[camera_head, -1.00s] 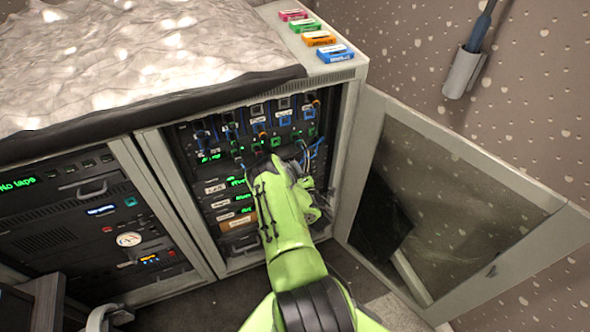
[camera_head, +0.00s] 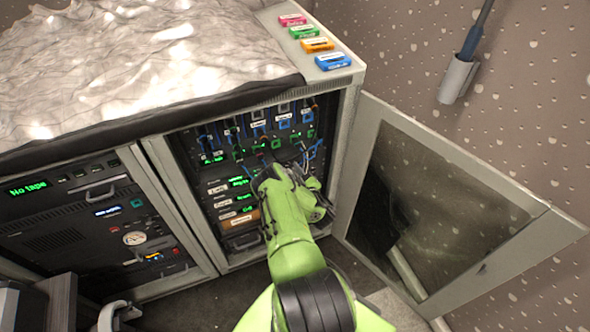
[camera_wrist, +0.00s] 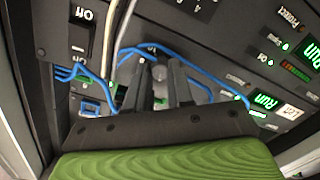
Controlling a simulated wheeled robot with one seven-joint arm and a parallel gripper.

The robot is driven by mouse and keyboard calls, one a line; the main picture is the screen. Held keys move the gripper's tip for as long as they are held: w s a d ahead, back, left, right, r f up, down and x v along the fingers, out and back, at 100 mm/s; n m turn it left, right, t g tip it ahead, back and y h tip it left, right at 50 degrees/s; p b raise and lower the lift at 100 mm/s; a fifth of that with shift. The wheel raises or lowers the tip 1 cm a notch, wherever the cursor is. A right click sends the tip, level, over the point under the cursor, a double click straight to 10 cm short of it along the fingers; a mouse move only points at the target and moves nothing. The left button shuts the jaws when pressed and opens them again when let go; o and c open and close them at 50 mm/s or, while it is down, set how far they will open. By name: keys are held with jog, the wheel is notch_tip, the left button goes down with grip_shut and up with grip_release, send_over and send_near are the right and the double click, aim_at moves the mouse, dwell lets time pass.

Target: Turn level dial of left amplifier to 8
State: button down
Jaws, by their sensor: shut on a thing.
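The left amplifier is a dark unit in the rack with a white "Left" label (camera_head: 217,189) and a green "Run" display (camera_head: 238,183). Both also show upside down in the wrist view, the label (camera_wrist: 291,112) at the right edge. My gripper (camera_wrist: 164,66) reaches in from the bottom of that view. Its black fingers are close together at the panel, in line with the "Left" and "Run" row, shut on what appears to be the level dial. The dial and its scale are hidden by the fingers, so I cannot read its setting. In the head view my arm covers the fingertips.
Blue cables (camera_wrist: 205,75) loop close around the fingers. More amplifiers with green displays sit below the left one. The cabinet's glass door (camera_head: 440,215) stands open to the right. A tape unit (camera_head: 75,225) fills the left bay. Coloured labelled blocks (camera_head: 317,45) lie on top.

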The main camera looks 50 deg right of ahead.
jog(key=m+p, duration=0.1)
jog(key=m, duration=0.3)
jog(key=shift+s+p, duration=0.1)
jog(key=shift+p, duration=0.25)
jog(key=m+p, duration=0.1)
jog(key=m, duration=0.4)
jog(key=shift+d+f+m+t+p, duration=0.1)
jog(key=shift+m+t+p, duration=0.2)
jog(key=m+p, duration=0.1)
jog(key=m, duration=0.4)
jog(key=shift+f, duration=0.1)
jog(key=m, duration=0.4)
jog(key=shift+f+m+p, duration=0.1)
jog(key=shift+m+p, duration=0.3)
jog(key=c, duration=1)
grip_release()
